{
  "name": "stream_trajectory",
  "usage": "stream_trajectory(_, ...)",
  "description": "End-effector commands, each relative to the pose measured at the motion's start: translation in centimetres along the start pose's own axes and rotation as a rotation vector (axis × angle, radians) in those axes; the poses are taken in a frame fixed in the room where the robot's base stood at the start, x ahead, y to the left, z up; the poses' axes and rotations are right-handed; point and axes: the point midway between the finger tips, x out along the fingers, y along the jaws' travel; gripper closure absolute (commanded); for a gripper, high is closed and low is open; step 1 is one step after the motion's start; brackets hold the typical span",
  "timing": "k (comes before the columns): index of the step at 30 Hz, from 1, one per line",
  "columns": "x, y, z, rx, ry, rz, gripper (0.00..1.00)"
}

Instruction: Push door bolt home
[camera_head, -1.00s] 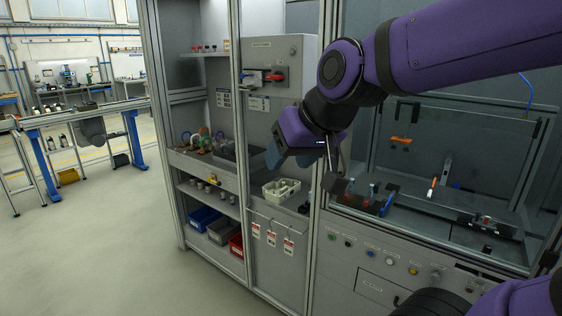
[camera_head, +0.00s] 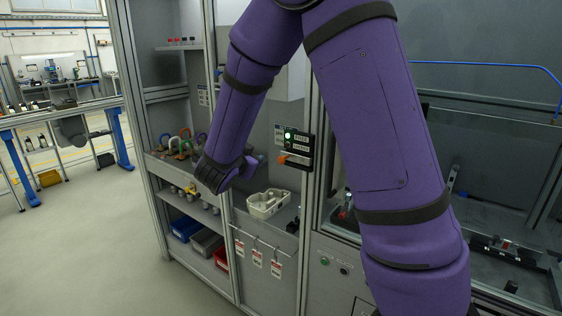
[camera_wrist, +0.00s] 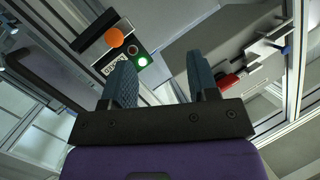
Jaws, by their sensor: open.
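A black bolt unit with an orange handle (camera_head: 296,159) sits on the aluminium post (camera_head: 309,190) between the cabinet and the glazed enclosure. Beside the handle is a label panel with a lit green lamp (camera_head: 289,134). In the wrist view the orange handle (camera_wrist: 115,38) shows end-on, left of the lit green lamp (camera_wrist: 142,61). My gripper (camera_head: 258,163) is left of the bolt unit in the head view, apart from it. In the wrist view my gripper's (camera_wrist: 161,68) two fingers stand wide apart with nothing between them. How far the bolt is in, I cannot tell.
A red switch handle (camera_wrist: 228,80) shows right of the fingers in the wrist view. A pale tray (camera_head: 268,203) stands on the cabinet ledge below my gripper, with red tags (camera_head: 257,257) hanging under it. My arm hides much of the enclosure.

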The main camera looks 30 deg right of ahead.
Motion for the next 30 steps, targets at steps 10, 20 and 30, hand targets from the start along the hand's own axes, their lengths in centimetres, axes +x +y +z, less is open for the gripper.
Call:
stream_trajectory(10,0.0,4.1,2.9,-0.109,0.280,0.241,0.46)
stream_trajectory(20,2.7,5.2,2.0,-0.118,0.303,0.262,0.46)
stream_trajectory(30,7.9,6.5,0.2,-0.117,0.301,0.258,0.46)
